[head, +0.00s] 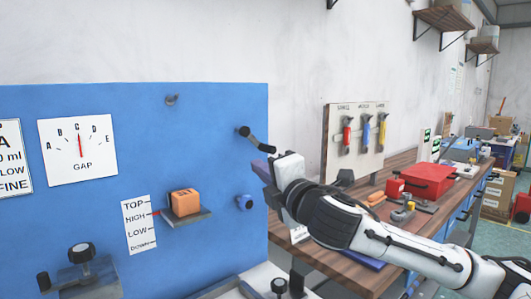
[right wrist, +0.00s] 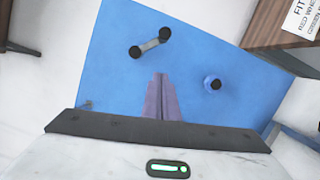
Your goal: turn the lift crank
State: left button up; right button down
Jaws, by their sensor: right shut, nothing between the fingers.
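The lift crank (head: 256,139), a grey arm with black ends, sits near the right edge of the blue panel (head: 140,110). It shows tilted in the right wrist view (right wrist: 150,43). My right gripper (head: 262,170) is shut and empty, just below the crank in the head view. In the right wrist view its fingertips (right wrist: 160,78) point at the panel, apart from the crank in the picture. A small shelf (head: 187,217) carries an orange block (head: 185,202); its red pointer is near HIGH on the scale (head: 139,225). My left gripper is out of view.
A gap dial (head: 78,152) hangs at left. A wooden bench (head: 345,255) with tools and a red box (head: 428,180) stands at right.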

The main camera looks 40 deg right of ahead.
aim_at(254, 139)
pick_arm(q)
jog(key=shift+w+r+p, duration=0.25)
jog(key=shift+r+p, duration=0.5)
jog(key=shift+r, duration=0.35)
pick_arm(e)
jog(key=w+d+r, duration=0.1)
jog(key=w+d, duration=0.3)
jog(key=shift+w+d, duration=0.3)
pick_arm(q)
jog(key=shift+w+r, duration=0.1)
